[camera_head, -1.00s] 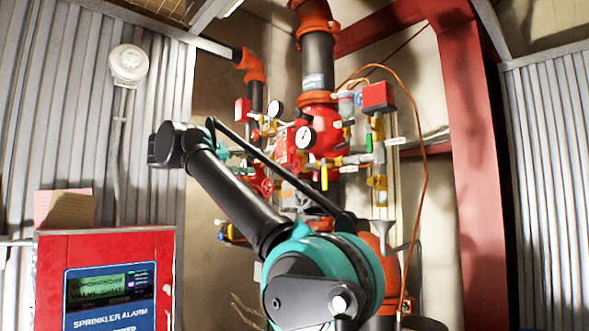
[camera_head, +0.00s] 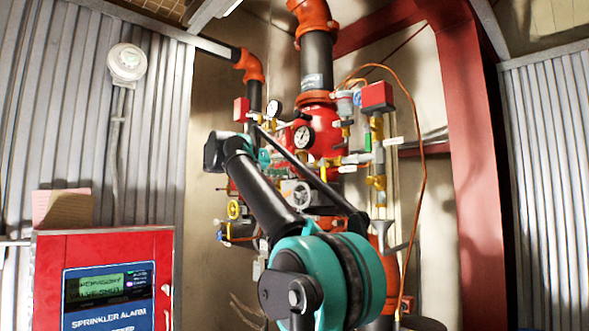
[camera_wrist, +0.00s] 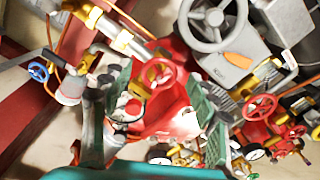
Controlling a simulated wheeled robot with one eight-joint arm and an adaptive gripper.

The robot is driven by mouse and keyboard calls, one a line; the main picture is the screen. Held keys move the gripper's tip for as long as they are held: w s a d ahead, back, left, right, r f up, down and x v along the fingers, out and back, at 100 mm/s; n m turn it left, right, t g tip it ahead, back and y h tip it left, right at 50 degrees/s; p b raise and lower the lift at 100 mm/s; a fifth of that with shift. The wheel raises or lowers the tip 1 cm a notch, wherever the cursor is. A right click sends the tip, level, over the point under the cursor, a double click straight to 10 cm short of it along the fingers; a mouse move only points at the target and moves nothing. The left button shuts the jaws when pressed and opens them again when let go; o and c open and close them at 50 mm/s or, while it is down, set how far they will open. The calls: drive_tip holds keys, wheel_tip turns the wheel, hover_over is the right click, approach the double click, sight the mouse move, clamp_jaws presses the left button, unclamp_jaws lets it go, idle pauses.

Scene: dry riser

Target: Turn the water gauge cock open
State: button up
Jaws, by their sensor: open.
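Two white-faced gauges show in the head view: a larger one (camera_head: 304,137) on the red valve body and a smaller one (camera_head: 273,108) to its upper left. I cannot tell which small fitting is the water gauge cock. My gripper (camera_wrist: 155,88) is open, its two green-padded fingers apart with nothing held. A small red handwheel (camera_wrist: 160,75) shows between the fingers, in front of the red valve body (camera_wrist: 172,118); I cannot tell its distance. In the head view only a teal bit of my gripper shows by the pipework, mostly hidden by my arm.
A large grey handwheel (camera_wrist: 213,22) and another red handwheel (camera_wrist: 260,107) crowd the right of the wrist view. A blue handwheel (camera_wrist: 38,72) is at left. A copper tube (camera_head: 425,150) and red steel column (camera_head: 475,170) stand right; a red alarm panel (camera_head: 105,245) is front left.

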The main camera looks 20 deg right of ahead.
drive_tip(key=shift+x, duration=1.4)
drive_tip(key=c, duration=1.2)
drive_tip(key=shift+n, duration=0.8)
drive_tip(key=o, duration=1.2)
drive_tip(key=v, duration=1.2)
